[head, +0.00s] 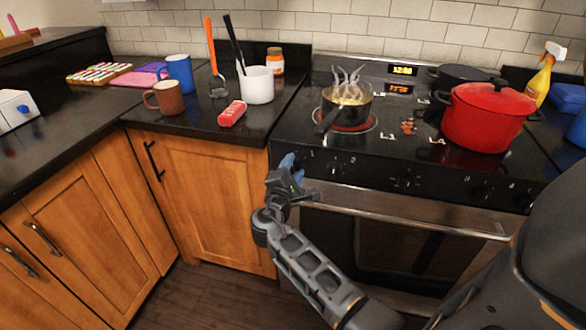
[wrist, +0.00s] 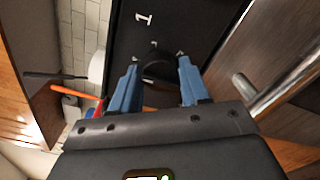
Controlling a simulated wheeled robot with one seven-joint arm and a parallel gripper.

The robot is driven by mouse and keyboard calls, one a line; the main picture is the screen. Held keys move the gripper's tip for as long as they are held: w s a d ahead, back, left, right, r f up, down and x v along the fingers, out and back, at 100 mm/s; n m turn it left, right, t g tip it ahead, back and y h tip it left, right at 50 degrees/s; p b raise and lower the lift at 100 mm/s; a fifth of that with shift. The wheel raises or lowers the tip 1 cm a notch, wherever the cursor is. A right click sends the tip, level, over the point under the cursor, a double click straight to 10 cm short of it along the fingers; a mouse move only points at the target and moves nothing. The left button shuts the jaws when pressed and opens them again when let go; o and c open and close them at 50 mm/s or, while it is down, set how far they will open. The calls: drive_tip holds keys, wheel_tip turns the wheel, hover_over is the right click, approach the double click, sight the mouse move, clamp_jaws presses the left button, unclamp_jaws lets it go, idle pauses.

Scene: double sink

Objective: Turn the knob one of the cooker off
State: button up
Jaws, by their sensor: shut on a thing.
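The cooker (head: 405,200) is black with a row of front knobs marked by numbers. Knob one (wrist: 160,72) is a black round knob beside a white "1" in the wrist view. My gripper (head: 291,168) is at the left end of the cooker's front panel. In the wrist view its two blue fingers (wrist: 158,62) stand on either side of knob one and are shut on it. In the head view the knob is hidden behind my gripper.
A red pot (head: 485,117) stands on the right of the cooktop. The oven handle (head: 410,212) runs below the knobs, close to my gripper. A white utensil holder (head: 257,86), mugs and a red item (head: 232,113) are on the left counter.

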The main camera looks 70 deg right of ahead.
drive_tip(key=o, duration=1.1)
drive_tip(key=shift+c, duration=0.2)
drive_tip(key=a, duration=0.7)
drive_tip(key=shift+s+a+b, duration=0.3)
drive_tip(key=shift+a+b, duration=0.1)
drive_tip(key=shift+b, duration=0.05)
